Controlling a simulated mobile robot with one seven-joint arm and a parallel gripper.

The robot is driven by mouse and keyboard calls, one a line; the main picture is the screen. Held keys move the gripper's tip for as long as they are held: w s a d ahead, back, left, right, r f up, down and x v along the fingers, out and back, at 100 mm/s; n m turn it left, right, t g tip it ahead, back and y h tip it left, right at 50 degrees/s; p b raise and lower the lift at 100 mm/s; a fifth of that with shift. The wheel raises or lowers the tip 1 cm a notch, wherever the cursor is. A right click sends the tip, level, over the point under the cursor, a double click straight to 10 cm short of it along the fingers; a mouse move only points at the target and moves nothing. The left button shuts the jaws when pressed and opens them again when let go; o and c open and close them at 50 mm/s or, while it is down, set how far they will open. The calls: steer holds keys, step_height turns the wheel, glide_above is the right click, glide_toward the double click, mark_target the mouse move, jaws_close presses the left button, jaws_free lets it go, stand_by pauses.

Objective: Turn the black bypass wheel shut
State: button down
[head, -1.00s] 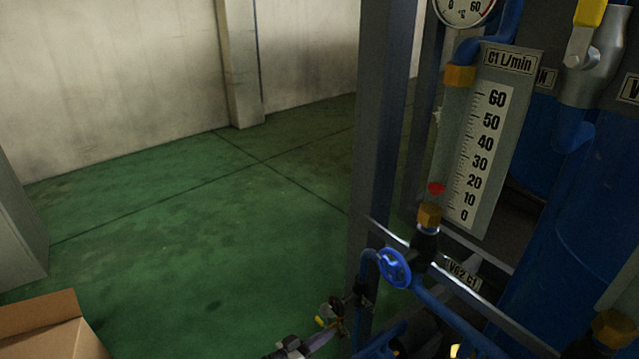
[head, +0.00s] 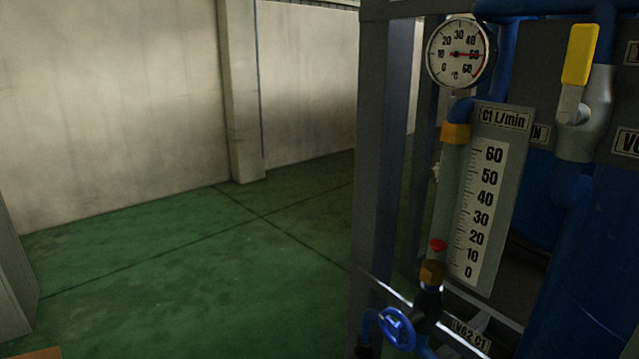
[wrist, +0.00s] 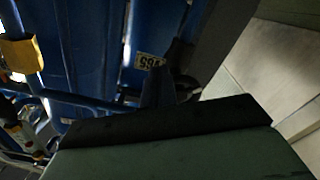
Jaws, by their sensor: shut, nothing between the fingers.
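In the wrist view my gripper (wrist: 157,92) shows as dark fingers past the broad grey-green hand; they look shut and empty. Just right of the fingertips is a dark rounded shape (wrist: 184,84), which may be the black bypass wheel; it is too dark to be sure. It lies near a small pale label (wrist: 149,61) on blue equipment, seen upside down. I cannot tell whether the fingers touch the dark shape. The head view shows neither my gripper nor a black wheel.
In the head view, a blue handwheel (head: 397,328) sits below the flowmeter scale (head: 480,215). A dial gauge (head: 458,54) and a yellow-handled valve (head: 579,55) are above. A dark frame post (head: 378,150) stands left of them. The green floor (head: 190,270) at left is open.

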steer(key=shift+w+a+r, duration=0.1)
steer(key=shift+w, duration=0.05)
steer(key=shift+w+a+f+b, duration=0.65)
steer(key=shift+w+f+b, duration=0.2)
steer(key=shift+b, duration=2.5)
steer(key=shift+w+a+r+b, duration=0.1)
steer(key=shift+w+a+b, duration=0.3)
steer(key=shift+b, duration=0.55)
steer(key=shift+d+f, duration=0.1)
steer(key=shift+f, duration=0.1)
steer(key=b+v, duration=0.2)
steer(key=v, duration=0.4)
steer(key=shift+f, duration=0.35)
steer(key=shift+s+r, duration=0.1)
